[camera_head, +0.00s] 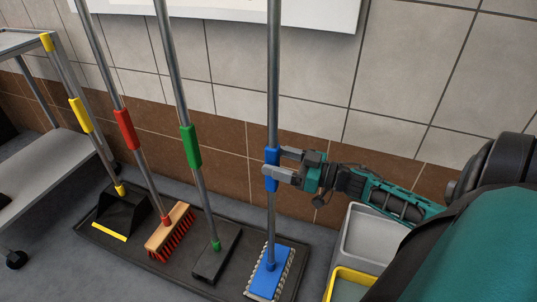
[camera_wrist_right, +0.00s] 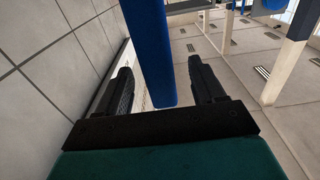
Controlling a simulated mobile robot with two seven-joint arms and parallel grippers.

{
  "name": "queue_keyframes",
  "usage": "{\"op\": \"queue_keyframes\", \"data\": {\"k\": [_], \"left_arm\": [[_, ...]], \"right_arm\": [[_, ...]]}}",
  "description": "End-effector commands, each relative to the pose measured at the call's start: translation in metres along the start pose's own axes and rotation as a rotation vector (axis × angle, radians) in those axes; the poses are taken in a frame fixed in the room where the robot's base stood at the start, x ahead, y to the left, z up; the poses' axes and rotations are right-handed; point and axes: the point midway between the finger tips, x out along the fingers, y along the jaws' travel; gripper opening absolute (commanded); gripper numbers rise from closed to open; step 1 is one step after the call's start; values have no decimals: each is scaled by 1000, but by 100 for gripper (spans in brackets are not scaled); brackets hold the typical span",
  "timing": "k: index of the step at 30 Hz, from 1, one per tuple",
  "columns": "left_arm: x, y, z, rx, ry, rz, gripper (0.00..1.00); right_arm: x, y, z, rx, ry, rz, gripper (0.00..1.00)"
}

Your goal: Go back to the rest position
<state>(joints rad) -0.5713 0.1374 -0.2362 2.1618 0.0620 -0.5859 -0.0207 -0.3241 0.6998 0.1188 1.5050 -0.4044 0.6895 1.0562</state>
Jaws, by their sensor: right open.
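My right gripper (camera_head: 280,165) reaches in from the right at the blue grip of the blue mop (camera_head: 271,168). Its fingers are open, with one on each side of the blue grip. In the right wrist view the blue grip (camera_wrist_right: 150,50) stands between the two open fingers (camera_wrist_right: 160,85), with a gap visible on both sides. The mop stands upright, its blue head (camera_head: 269,272) on the dark tray (camera_head: 135,256). My left gripper is not in view.
A green-gripped tool (camera_head: 190,147), a red-gripped brush (camera_head: 125,130) and a yellow-gripped dustpan (camera_head: 80,115) stand to the left on the tray. A grey bin (camera_head: 372,240) and yellow bucket (camera_head: 350,283) stand at the lower right. A tiled wall (camera_head: 410,70) is behind; a grey cart (camera_head: 45,170) is at left.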

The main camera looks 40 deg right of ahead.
Motion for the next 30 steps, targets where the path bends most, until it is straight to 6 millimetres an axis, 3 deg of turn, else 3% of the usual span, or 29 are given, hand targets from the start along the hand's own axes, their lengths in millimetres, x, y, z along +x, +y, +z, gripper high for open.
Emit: {"op": "queue_keyframes", "data": {"k": [6,13,24,30], "left_arm": [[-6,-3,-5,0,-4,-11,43],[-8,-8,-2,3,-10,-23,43],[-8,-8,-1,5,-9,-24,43],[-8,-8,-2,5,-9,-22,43]], "right_arm": [[-52,0,-2,2,-5,2,68],[-88,1,-2,1,0,2,68],[-97,0,-1,0,3,0,68],[-86,-12,10,-2,-9,58,68]]}}
